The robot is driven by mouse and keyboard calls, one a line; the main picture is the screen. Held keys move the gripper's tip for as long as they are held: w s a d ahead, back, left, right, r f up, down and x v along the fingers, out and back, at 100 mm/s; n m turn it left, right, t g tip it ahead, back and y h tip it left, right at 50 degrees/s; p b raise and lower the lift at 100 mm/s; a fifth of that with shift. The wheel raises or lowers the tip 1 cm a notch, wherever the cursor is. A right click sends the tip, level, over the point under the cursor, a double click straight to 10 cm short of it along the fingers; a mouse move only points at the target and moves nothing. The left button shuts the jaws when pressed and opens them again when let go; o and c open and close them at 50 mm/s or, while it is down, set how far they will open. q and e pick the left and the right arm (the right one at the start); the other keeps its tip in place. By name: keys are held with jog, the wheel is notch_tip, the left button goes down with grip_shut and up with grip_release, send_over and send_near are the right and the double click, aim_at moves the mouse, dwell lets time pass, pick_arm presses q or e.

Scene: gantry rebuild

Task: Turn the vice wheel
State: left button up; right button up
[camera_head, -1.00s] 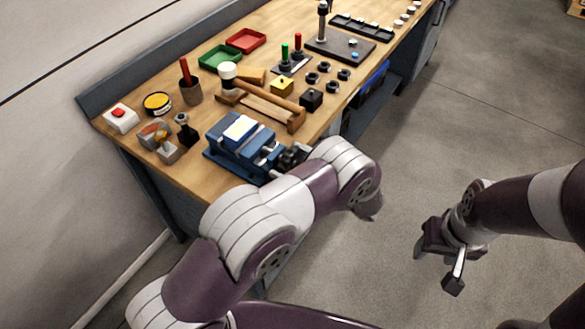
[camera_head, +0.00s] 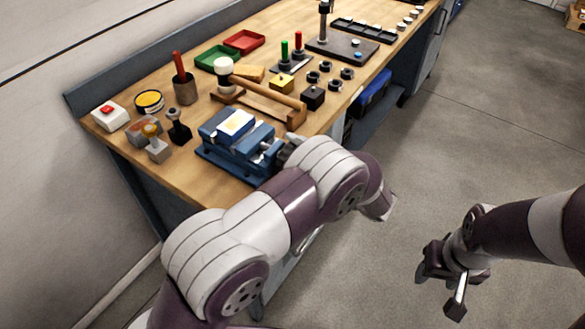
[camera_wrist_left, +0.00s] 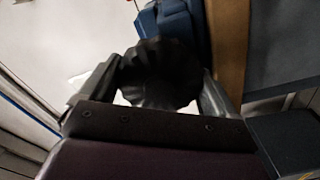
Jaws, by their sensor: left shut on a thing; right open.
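The blue vice (camera_head: 240,146) sits at the front edge of the wooden workbench, with a pale block on its top. In the left wrist view part of the blue vice (camera_wrist_left: 172,20) shows at the top. The dark round vice wheel (camera_wrist_left: 160,75) lies between the fingers of my left gripper (camera_wrist_left: 158,88), which is shut on it. In the head view my left gripper (camera_head: 288,147) is mostly hidden behind my own arm at the vice's right end. My right gripper (camera_head: 446,282) is open and empty over the floor, away from the bench.
On the workbench (camera_head: 210,178) near the vice are a wooden mallet (camera_head: 268,92), a dark cube (camera_head: 313,97), small stamp-like tools (camera_head: 156,146) and a red-button box (camera_head: 107,115). Green (camera_head: 215,58) and red trays (camera_head: 244,41) lie further back.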

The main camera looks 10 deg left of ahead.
pick_arm(q)
jog(key=n+b, duration=0.3)
jog(key=b, duration=0.3)
jog(key=n+b, duration=0.4)
jog(key=b, duration=0.2)
jog(key=f+n+b, duration=0.1)
jog(key=n+b, duration=0.3)
jog(key=b, duration=0.3)
jog(key=shift+a+f, duration=0.1)
jog(key=n+b, duration=0.3)
jog(key=b, duration=0.4)
jog(key=n+b, duration=0.4)
jog(key=b, duration=0.3)
jog(key=n+b, duration=0.4)
jog(key=b, duration=0.3)
jog(key=shift+r+b, duration=0.3)
jog(key=shift+r+n+b, duration=0.3)
jog(key=shift+n+b, duration=0.9)
jog(key=shift+n, duration=0.2)
jog(key=o, duration=0.8)
jog(key=shift+c, duration=0.2)
jog(key=p+v, duration=0.2)
jog(key=v, duration=1)
jog(key=shift+d, duration=0.25)
